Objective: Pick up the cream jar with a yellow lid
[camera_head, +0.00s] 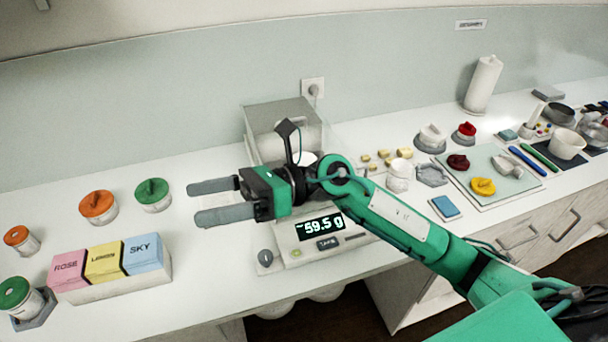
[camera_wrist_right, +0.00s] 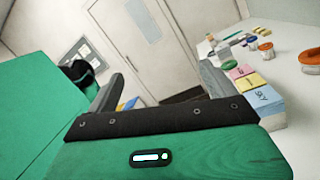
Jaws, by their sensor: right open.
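I cannot pick out a cream jar wearing a yellow lid in either view. A yellow lid-like piece (camera_head: 483,186) lies on a pale board (camera_head: 510,191) at the right, beside a dark red one (camera_head: 458,162). An open white jar (camera_head: 398,174) stands left of that board. My right gripper (camera_head: 193,203) is open and empty, pointing left above the counter between the green-lidded jar and the scale. Its two fingers also show in the right wrist view (camera_wrist_right: 162,72), with nothing between them. My left gripper is not in view.
Jars with orange (camera_head: 98,203) and green (camera_head: 152,192) lids stand at the left, near the ROSE, LEMON and SKY boxes (camera_head: 104,262). The scale (camera_head: 318,247), reading 59.5 g, sits under my right arm. A grey-and-white machine (camera_head: 285,117) stands behind the gripper.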

